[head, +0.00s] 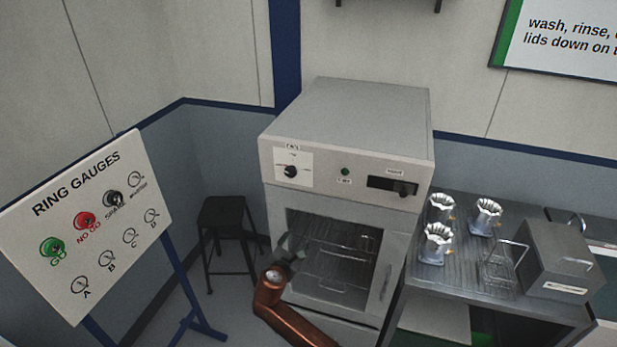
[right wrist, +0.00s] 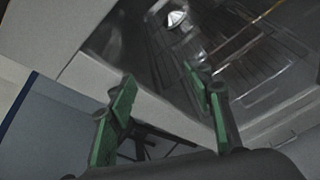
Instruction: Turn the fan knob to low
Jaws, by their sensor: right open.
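The fan knob (head: 291,171) is a small black dial on a white plate at the left of the grey cabinet's front panel. The small label above it appears to read "FAN"; its exact setting is too small to read. My right gripper (head: 288,248) is lower, in front of the left side of the cabinet's window, apart from the knob. In the right wrist view its green-padded fingers (right wrist: 161,84) are spread with nothing between them, and the knob does not show there. My left gripper is not in view.
A ring gauge board (head: 100,245) and black stool (head: 224,215) stand left. Metal housings (head: 438,243) stand on the right bench. The space before the knob is clear.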

